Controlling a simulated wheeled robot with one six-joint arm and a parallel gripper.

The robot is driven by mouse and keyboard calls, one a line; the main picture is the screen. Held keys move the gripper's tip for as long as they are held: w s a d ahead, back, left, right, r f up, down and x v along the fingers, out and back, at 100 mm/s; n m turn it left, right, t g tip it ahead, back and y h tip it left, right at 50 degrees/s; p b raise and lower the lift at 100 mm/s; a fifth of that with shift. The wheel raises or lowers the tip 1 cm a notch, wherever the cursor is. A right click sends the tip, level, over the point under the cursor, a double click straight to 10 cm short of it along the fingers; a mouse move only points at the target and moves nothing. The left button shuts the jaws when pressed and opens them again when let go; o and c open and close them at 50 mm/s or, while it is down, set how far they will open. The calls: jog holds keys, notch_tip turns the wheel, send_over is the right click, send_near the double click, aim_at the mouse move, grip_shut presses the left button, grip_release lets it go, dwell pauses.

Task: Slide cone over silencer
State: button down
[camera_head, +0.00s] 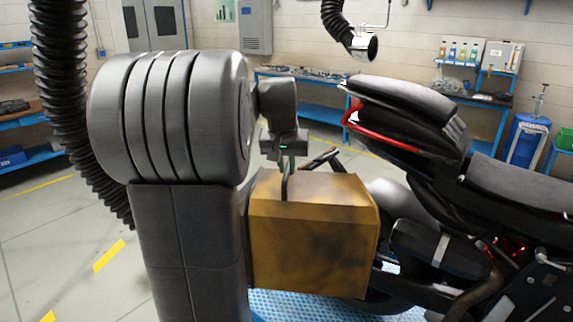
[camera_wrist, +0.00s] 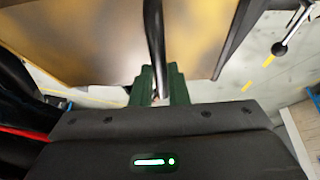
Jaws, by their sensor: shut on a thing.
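My gripper (camera_head: 287,163) is shut on a thin black handle (camera_head: 285,183) of a worn yellow-brown case (camera_head: 315,225). In the wrist view, the dark green fingers (camera_wrist: 160,85) close around the handle (camera_wrist: 154,35), with the case (camera_wrist: 95,40) beyond. A black ribbed hose ending in a shiny metal cone (camera_head: 362,46) hangs above the motorcycle seat, apart from my gripper. A smooth grey rounded part (camera_head: 392,200) shows just right of the case; I cannot tell whether it is the silencer. The case hides part of the motorcycle's rear.
The motorcycle (camera_head: 480,180) fills the right side, close to the case. A blue perforated platform (camera_head: 330,306) lies below. Workbenches (camera_head: 315,83) stand along the back wall. A second ribbed hose (camera_head: 62,80) hangs at left. Floor at left is clear.

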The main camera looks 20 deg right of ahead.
jog(key=p, duration=0.3)
send_over(342, 191)
jog(key=shift+a, duration=0.1)
jog(key=shift+r, duration=0.1)
jog(key=c, duration=1.7)
grip_release()
jog(key=o, duration=0.3)
jog(key=shift+s, duration=0.1)
